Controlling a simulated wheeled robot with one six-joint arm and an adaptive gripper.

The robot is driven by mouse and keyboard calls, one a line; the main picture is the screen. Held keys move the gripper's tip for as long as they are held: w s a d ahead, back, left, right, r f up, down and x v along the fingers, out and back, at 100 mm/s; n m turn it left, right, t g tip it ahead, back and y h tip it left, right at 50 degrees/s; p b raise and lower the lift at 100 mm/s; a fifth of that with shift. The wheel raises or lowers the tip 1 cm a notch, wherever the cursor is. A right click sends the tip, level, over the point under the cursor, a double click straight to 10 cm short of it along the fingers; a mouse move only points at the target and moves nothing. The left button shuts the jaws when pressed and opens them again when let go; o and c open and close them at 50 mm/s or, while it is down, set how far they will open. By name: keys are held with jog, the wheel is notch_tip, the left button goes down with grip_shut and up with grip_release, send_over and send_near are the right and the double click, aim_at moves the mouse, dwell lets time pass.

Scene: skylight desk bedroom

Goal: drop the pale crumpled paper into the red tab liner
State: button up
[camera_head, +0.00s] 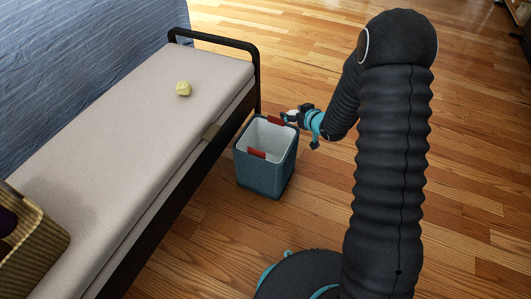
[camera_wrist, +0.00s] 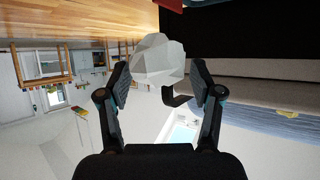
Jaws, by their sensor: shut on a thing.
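My gripper (camera_head: 291,115) is at the far right rim of the bin in the head view, next to one red tab. In the wrist view my gripper (camera_wrist: 158,76) is shut on the pale crumpled paper (camera_wrist: 158,58), a whitish faceted wad between the fingertips. The paper shows only as a small pale patch in the head view. The white liner (camera_head: 266,135) sits inside a blue-grey bin (camera_head: 262,172), with red tabs (camera_head: 257,153) on its near and far rims. The visible inside of the liner looks empty; its bottom is partly hidden.
A cushioned bench (camera_head: 140,110) with a black metal frame stands left of the bin. On it lie a yellow crumpled ball (camera_head: 183,88) and a woven basket (camera_head: 32,245). The wooden floor (camera_head: 300,45) behind the bin is clear.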

jog(key=s+a+r+n+g+y+p, duration=0.1)
jog(key=a+r+n+g+y+p, duration=0.35)
jog(key=a+n, duration=0.2)
jog(key=shift+n+g, duration=0.45)
jog(key=shift+g, duration=0.3)
jog(key=f, duration=0.2)
jog(key=f+b, duration=0.1)
jog(key=f, duration=0.1)
jog(key=s+f+b, duration=0.1)
jog(key=shift+a+f, duration=0.4)
jog(key=o, duration=0.8)
jog(key=shift+r, duration=0.1)
jog(key=v, duration=1.2)
jog(key=shift+d+f, duration=0.15)
jog(key=shift+f, duration=0.05)
jog(key=shift+w, duration=0.15)
